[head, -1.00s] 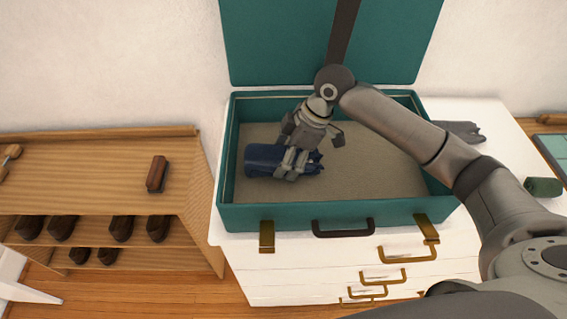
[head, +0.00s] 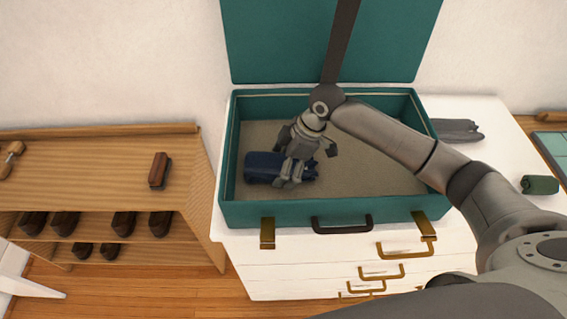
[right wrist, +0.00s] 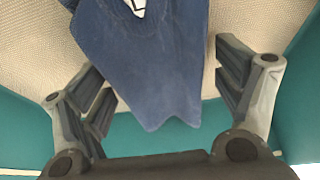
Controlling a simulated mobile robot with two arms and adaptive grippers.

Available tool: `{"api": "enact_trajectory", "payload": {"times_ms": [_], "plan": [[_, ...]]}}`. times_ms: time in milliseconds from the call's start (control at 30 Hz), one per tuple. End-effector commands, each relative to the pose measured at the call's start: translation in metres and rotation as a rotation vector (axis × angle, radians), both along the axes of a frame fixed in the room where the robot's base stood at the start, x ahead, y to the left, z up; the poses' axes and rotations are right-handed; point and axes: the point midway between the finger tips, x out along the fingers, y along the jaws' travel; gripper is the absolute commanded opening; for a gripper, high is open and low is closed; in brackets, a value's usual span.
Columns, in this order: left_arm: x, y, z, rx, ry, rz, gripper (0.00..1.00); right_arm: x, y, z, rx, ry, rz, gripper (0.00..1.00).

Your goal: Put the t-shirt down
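The t-shirt (head: 262,167) is a dark blue rolled bundle lying on the beige floor of the open teal suitcase (head: 290,214), in its left part. My right gripper (head: 291,182) is over the right part of the t-shirt and covers some of it. In the right wrist view the t-shirt (right wrist: 150,75) lies between the fingers, with a gap on both sides, so the gripper is open. A bit of white print shows on the cloth. My left gripper is not in view.
The suitcase stands on a white drawer unit (head: 290,265) with its lid (head: 270,40) up. A grey folded garment (head: 457,130) and a dark green roll (head: 540,185) lie to the right. A wooden shoe shelf (head: 90,170) with a brush (head: 158,170) stands left. The suitcase's right part is clear.

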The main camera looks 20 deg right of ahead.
Motion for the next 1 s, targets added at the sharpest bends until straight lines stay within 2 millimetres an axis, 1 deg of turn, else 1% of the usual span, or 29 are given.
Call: {"api": "enact_trajectory", "payload": {"times_ms": [233,367,467,700,800,900,1000], "plan": [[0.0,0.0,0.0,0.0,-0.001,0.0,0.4,0.0,0.0,0.001,0.0,-0.001,0.001,0.87],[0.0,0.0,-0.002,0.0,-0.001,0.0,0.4,0.0,-0.003,0.01,0.0,-0.004,-0.001,0.87],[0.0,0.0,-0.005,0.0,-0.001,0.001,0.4,-0.001,-0.009,0.025,0.0,-0.004,-0.001,0.87],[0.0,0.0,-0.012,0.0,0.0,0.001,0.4,-0.007,-0.029,0.074,0.0,-0.005,-0.002,0.87],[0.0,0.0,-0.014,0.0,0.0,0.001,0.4,-0.009,-0.035,0.091,-0.001,-0.005,0.0,0.87],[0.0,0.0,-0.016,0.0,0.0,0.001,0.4,-0.011,-0.04,0.103,0.0,-0.002,-0.001,0.87],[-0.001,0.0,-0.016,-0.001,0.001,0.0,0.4,-0.012,-0.043,0.111,0.0,-0.001,-0.001,0.87]]}}
